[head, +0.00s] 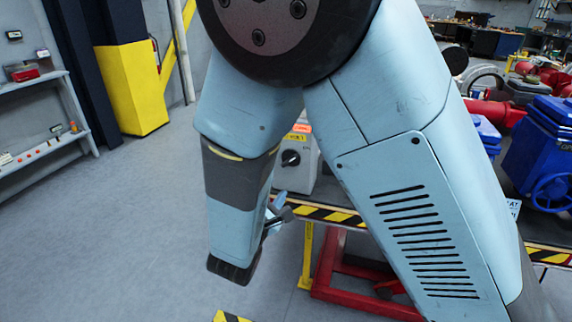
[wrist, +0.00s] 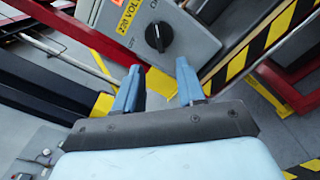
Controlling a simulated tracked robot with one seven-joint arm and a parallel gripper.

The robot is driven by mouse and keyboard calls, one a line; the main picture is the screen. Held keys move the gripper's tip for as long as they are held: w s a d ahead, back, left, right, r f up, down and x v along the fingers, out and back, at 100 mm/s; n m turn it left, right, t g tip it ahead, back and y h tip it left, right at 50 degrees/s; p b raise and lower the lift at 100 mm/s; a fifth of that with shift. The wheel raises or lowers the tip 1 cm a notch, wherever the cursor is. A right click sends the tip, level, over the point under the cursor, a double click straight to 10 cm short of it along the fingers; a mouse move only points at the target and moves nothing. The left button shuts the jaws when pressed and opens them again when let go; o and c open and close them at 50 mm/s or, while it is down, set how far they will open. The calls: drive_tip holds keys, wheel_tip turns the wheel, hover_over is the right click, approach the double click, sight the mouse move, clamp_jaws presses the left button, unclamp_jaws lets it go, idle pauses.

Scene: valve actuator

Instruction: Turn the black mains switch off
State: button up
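The black mains switch (head: 291,158) is a round knob on the front of a grey box (head: 303,172) with a yellow label, behind my arm in the head view. In the wrist view the black knob (wrist: 159,37) shows on the grey box (wrist: 190,42), beside a yellow "220 VOLT" label and the word "OFF". My gripper (wrist: 160,80) has its two blue fingers apart with nothing between them. The fingertips are short of the knob and apart from it. In the head view my gripper (head: 279,208) is mostly hidden by my arm.
A black-and-yellow striped bench edge (head: 330,216) runs below the box, over a red frame (head: 350,295). A blue actuator with a handwheel (head: 540,160) stands on the right. A shelf (head: 40,115) and yellow post guard (head: 132,88) are at left. The left floor is clear.

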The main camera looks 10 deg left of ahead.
sight(289, 162)
drive_tip(key=w, duration=0.9)
drive_tip(key=w+d, duration=0.1)
drive_tip(key=w, duration=0.3)
drive_tip(key=shift+w, duration=0.3)
drive_tip(key=shift+c, duration=0.3)
clamp_jaws()
drive_tip(key=shift+a, duration=0.25)
drive_tip(key=shift+d, duration=0.15)
